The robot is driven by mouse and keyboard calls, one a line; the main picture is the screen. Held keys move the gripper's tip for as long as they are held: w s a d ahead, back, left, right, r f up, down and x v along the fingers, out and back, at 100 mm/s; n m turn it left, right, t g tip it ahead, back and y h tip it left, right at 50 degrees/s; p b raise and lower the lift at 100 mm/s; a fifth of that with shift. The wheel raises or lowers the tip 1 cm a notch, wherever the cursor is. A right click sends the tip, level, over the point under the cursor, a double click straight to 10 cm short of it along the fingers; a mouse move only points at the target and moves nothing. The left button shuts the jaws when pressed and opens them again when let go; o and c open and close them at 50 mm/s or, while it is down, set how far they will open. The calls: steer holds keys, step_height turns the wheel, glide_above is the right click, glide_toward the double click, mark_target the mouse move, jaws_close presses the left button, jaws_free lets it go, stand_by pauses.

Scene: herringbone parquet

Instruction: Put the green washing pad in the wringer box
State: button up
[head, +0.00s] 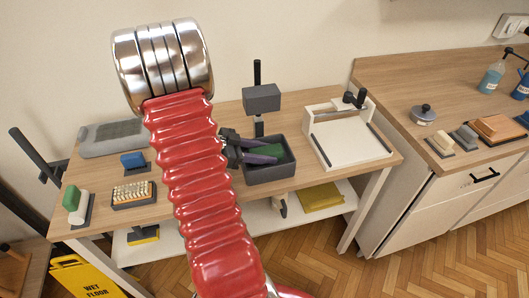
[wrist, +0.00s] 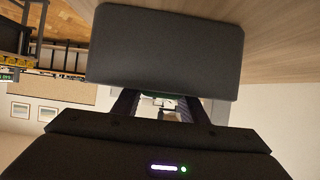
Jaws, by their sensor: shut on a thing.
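The green washing pad (head: 274,150) shows inside the dark grey open wringer box (head: 271,174), which stands on the wooden bench. My gripper (head: 266,153) reaches into the box from the left, its fingers shut on the pad. The pad's lower part and its contact with the box floor are hidden. In the wrist view a sliver of green (wrist: 150,96) shows between my fingers, and a large dark block covers the upper middle.
A dark press block (head: 262,98) on a post stands behind the box. A white tray with a black handle (head: 350,145) is to the right. My red arm hides the middle of the bench.

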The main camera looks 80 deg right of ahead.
steer(key=shift+f, duration=0.15)
steer(key=o, duration=1.1)
steer(key=shift+r, duration=0.2)
steer(key=shift+r, duration=2.75)
